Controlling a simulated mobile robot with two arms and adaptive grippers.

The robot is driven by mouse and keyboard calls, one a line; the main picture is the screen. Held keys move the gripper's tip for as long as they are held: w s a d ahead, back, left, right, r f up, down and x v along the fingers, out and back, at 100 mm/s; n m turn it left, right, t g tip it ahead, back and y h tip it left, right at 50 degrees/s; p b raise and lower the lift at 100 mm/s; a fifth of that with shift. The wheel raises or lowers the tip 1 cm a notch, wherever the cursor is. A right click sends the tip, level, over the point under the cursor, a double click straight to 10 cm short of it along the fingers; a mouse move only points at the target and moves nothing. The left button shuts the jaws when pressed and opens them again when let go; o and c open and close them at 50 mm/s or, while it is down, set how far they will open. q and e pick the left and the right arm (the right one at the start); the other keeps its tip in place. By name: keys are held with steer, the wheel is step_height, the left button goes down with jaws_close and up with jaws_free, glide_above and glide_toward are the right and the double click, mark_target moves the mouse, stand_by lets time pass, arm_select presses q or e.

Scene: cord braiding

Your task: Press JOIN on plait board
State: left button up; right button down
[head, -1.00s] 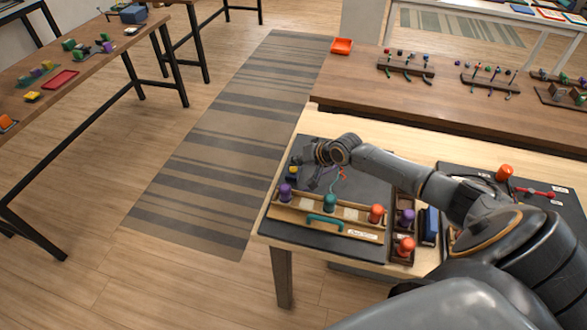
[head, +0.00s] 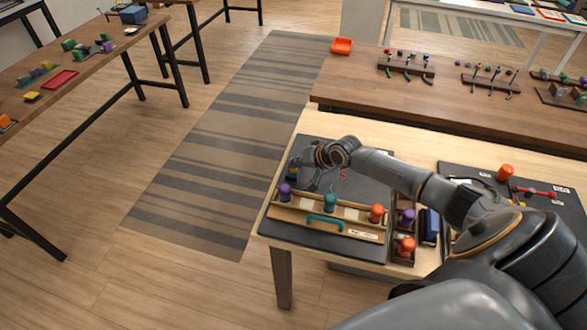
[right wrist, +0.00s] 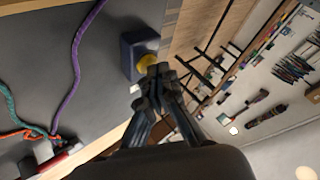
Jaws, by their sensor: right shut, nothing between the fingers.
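The plait board (head: 360,200) is a dark panel on the light wooden table. A dark blue box with a yellow button (right wrist: 146,62) stands at its far left corner; in the head view the box (head: 292,171) is partly covered by my right gripper. No JOIN lettering is readable on it. My right gripper (right wrist: 159,76) is shut and empty, its fingertips at the yellow button; I cannot tell whether they touch it or whether it is pressed. Purple (right wrist: 80,50), teal (right wrist: 12,108) and orange cords run together near a clamp (right wrist: 50,155). My left gripper is out of view.
A wooden rail with purple (head: 285,192), teal (head: 330,203) and orange (head: 376,213) spools lines the board's near side, with a teal handle (head: 325,220). Spare spools (head: 405,246) and a blue block (head: 430,226) stand to the right. My right arm crosses above the board.

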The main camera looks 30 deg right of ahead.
mark_target(296, 170)
steer(key=shift+f, duration=0.4)
stand_by(0.3)
steer(key=shift+r, duration=0.1)
steer(key=shift+r+p, duration=0.85)
steer(key=shift+r, duration=0.05)
steer(key=shift+r, duration=0.15)
step_height(296, 170, up, 5)
steer(key=p, duration=0.5)
steer(key=shift+f, duration=0.2)
